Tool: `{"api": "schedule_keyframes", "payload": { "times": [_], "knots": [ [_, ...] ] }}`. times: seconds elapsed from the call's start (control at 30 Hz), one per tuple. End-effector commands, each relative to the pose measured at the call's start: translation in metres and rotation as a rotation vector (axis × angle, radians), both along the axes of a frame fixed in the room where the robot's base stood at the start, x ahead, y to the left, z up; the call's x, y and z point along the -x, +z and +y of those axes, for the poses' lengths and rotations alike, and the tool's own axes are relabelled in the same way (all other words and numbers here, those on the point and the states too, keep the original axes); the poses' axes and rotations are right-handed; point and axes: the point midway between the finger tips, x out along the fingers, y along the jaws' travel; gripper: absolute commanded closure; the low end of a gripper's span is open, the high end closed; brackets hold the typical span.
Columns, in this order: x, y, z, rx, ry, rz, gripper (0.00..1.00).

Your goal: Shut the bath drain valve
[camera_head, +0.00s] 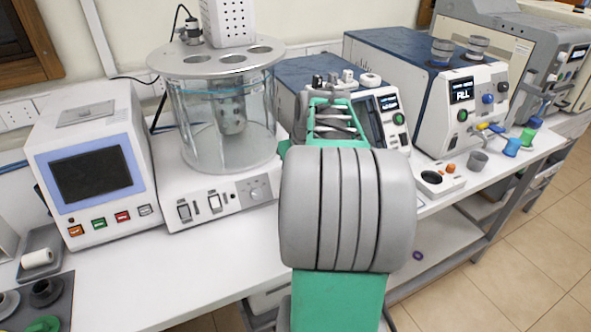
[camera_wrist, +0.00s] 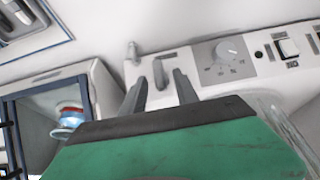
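The bath is a clear glass cylinder (camera_head: 185,115) under a round grey lid, on a white base (camera_head: 205,192) with switches and a dial. In the wrist view the base panel (camera_wrist: 195,75) shows the dial and a grey L-shaped lever (camera_wrist: 160,72) that looks like the drain valve handle. A small grey peg (camera_wrist: 133,52) sits beside it. My gripper (camera_wrist: 160,80) is open, its two dark fingers apart on either side of the lever's lower end. I cannot tell whether they touch it. In the head view my arm hides the fingers and the lever.
A white tester with a dark screen (camera_head: 90,173) stands left of the bath. Blue-topped instruments (camera_head: 385,60) stand close on the right, one beside my gripper in the wrist view (camera_wrist: 45,130). The white bench front (camera_head: 150,285) is clear.

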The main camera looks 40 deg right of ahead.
Motion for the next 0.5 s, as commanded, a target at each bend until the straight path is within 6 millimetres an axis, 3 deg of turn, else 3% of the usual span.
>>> {"api": "schedule_keyframes", "payload": {
  "times": [0.5],
  "knots": [
    [0.0002,0.0005,0.0,0.0,0.0,0.0,1.0]
  ]
}}
